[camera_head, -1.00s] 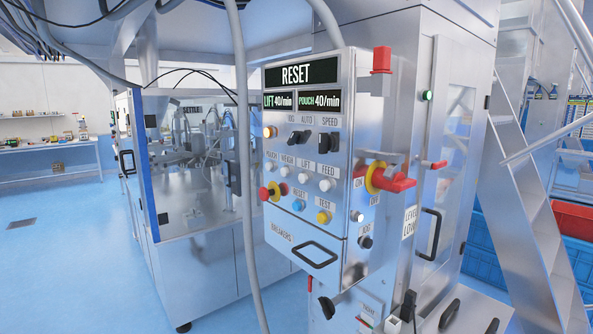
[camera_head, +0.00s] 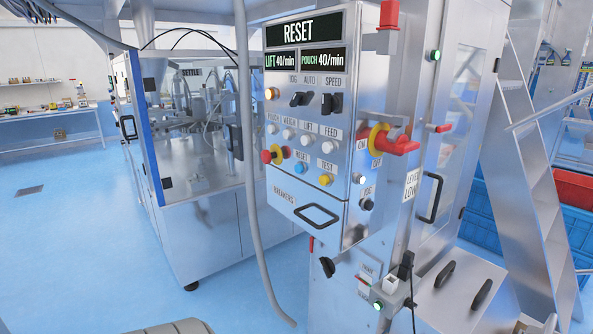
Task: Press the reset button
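The display (camera_head: 298,30) at the top of the panel reads RESET. Neither of my grippers is in view. Nothing covers the reset button.
A grey hanging hose (camera_head: 246,150) runs down close to the panel's left edge. A red rotary switch (camera_head: 400,146) sticks out from the panel's right side. A black drawer handle (camera_head: 317,214) is below the buttons. Blue floor (camera_head: 60,240) is open at the left.

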